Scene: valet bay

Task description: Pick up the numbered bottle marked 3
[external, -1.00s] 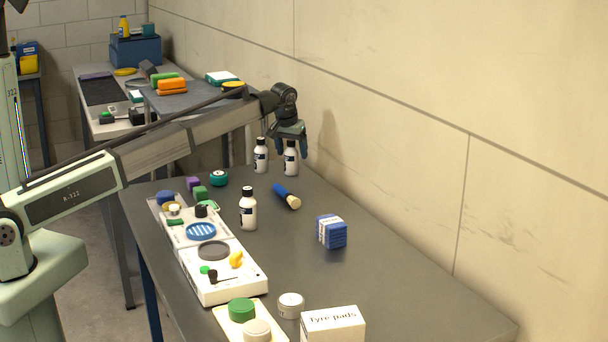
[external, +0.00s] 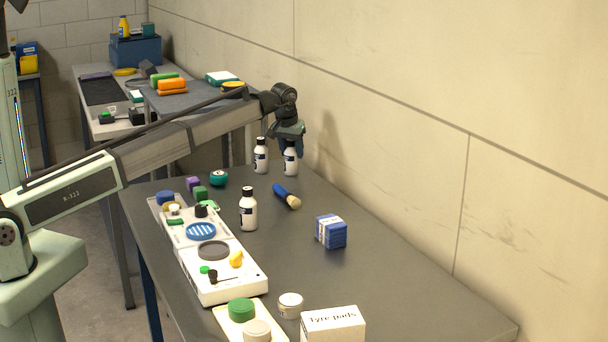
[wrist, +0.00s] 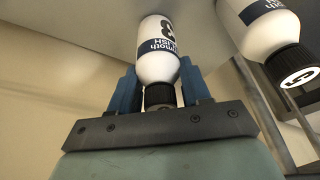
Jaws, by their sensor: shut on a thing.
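My gripper (external: 291,141) is shut on a white bottle (external: 290,165) with a dark label, at the far end of the grey table. In the wrist view the blue fingers (wrist: 166,88) sit either side of this bottle's dark cap and shoulder, and its label (wrist: 165,38) shows a large digit, partly cut off, that I cannot read for certain. The bottle looks upright, at or very near the table top. A like bottle (external: 261,158) stands just left of it; its cap (wrist: 292,67) bears a mark in the wrist view. A third bottle (external: 248,210) stands nearer the camera.
A blue-handled brush (external: 286,195) and a blue block (external: 331,231) lie on the table. White trays (external: 225,284) with small parts line its left side. A Tyre pads box (external: 333,325) is at the front. The wall is close on the right.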

